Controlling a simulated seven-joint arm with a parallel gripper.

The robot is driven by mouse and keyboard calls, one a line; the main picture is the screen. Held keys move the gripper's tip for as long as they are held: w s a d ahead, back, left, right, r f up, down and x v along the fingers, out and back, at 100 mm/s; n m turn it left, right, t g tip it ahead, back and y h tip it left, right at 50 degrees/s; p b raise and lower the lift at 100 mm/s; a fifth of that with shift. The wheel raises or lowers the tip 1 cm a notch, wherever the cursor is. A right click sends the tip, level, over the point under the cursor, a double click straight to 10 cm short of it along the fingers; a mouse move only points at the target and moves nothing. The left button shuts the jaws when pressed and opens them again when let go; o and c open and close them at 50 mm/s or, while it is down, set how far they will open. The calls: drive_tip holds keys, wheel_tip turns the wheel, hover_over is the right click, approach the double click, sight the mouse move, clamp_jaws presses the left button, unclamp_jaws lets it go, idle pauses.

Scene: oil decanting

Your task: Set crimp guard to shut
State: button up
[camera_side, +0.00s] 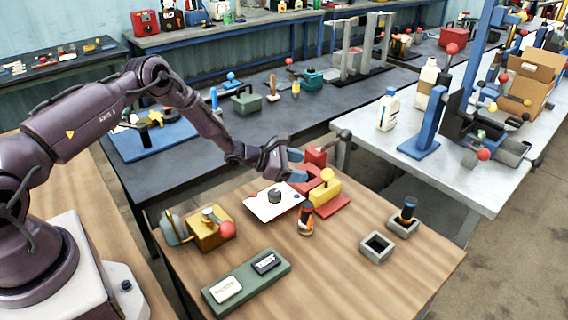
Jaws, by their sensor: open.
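My gripper (297,166) has blue fingertips, spread apart, with nothing seen between them. It is above the wooden table, just left of a red and yellow device (327,193) on a red base. That device has a red block, a yellow block with a yellow knob, and a lever with a dark knob reaching up to the right. My gripper partly covers its back left side, and I cannot tell whether they touch. No part is clearly labelled as the crimp guard, and its position cannot be told from this view.
A brass box (205,236) with a red knob stands left. An orange and black bottle (305,220) stands in front of the device. A green tray (222,298) and grey square holders (376,248) are nearer.

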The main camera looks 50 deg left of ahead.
drive_tip(key=shift+v, duration=2)
drive_tip(key=s+d+r+m+g+h, duration=0.2)
drive_tip(key=s+d+r+m+g, duration=0.65)
drive_tip(key=s+m, duration=0.5)
drive_tip(key=s+r+m+t+y, duration=0.1)
drive_tip(key=s+r+m+y, duration=0.3)
drive_tip(key=s+r+m, duration=0.3)
drive_tip(key=s+d+r+m+t+y, duration=0.1)
drive_tip(key=s+r+m+y, duration=0.3)
drive_tip(key=s+r, duration=1)
wheel_tip(320, 180, up, 3)
drive_tip(key=m, duration=0.3)
drive_tip(key=shift+s+f+y, duration=0.2)
drive_tip(key=shift+s+y, duration=0.05)
drive_tip(key=shift+y, duration=0.05)
